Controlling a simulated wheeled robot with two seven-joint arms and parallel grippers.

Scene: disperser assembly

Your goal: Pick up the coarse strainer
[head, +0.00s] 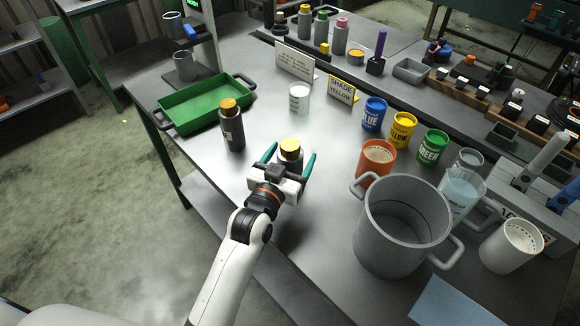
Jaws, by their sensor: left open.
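My left gripper (291,151) is open, with its two teal fingers pointing away across the table. A short cylinder with a gold top (290,146) stands upright between or just beyond the fingers; its lower part is hidden by the gripper. A taller dark cylinder with a gold top and a pale label (232,126) stands upright to the left, clear of the gripper. I cannot read from this view which of them is the coarse strainer. I cannot tell whether the fingers touch the nearer cylinder. My right gripper is not in view.
A large grey two-handled pot (402,228) stands right of my gripper, with an orange cup (375,161) behind it. Blue (373,115), yellow (402,131) and green (432,148) cans stand farther back. A green tray (205,107) lies at left. The front-left tabletop is clear.

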